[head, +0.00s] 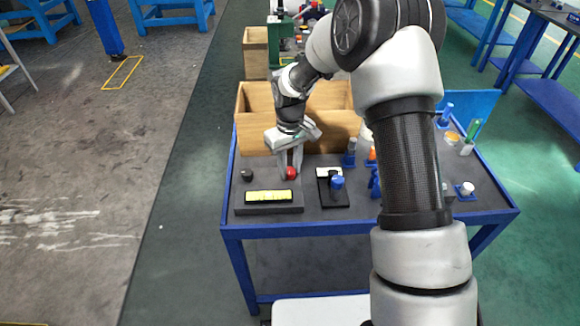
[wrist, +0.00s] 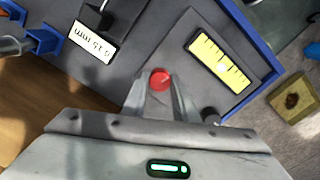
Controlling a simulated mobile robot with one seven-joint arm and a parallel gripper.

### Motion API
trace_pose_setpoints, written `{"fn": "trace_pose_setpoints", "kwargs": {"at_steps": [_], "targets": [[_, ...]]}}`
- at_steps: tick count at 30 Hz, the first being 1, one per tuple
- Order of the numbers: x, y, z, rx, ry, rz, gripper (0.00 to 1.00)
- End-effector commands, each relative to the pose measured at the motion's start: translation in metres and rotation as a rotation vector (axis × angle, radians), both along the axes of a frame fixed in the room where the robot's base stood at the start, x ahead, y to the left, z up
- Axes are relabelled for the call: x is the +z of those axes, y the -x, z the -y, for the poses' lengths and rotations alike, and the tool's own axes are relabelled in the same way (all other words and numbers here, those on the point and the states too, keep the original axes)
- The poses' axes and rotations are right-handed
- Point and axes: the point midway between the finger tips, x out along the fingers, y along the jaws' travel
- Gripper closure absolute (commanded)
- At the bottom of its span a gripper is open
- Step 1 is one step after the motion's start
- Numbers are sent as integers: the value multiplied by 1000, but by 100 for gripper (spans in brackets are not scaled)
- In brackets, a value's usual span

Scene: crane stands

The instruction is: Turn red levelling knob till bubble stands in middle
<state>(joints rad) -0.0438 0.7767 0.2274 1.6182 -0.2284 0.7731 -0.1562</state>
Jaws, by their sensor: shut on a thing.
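The red levelling knob (head: 291,174) stands at the back right of a dark block (head: 240,210) on the blue table. My gripper (head: 289,168) points down at it, with a finger on each side. In the wrist view the fingers (wrist: 159,92) are shut on the red knob (wrist: 160,79), whose round top shows between the tips. The yellow-green level vial (head: 268,196) lies along the front of the block. In the wrist view the vial (wrist: 219,63) has dark marks and a pale spot near its middle; its exact place against the marks is hard to tell.
A black knob (head: 246,175) stands at the block's back left. A gauge with a white label (wrist: 92,43) and blue knob (head: 337,182) stands to the right. A wooden box (head: 255,145) stands behind. Small blue fixtures fill the table's right side, partly behind my arm.

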Motion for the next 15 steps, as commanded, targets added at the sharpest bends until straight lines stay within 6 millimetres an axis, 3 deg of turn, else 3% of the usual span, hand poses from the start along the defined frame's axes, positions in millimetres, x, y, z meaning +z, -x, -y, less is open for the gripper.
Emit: {"fn": "trace_pose_setpoints", "kwargs": {"at_steps": [2,3,6,15], "targets": [[0,0,0,-1,-1,1,96],[0,0,0,-1,-1,1,72],[0,0,0,-1,-1,1,55],[1,0,0,-1,-1,1,55]]}}
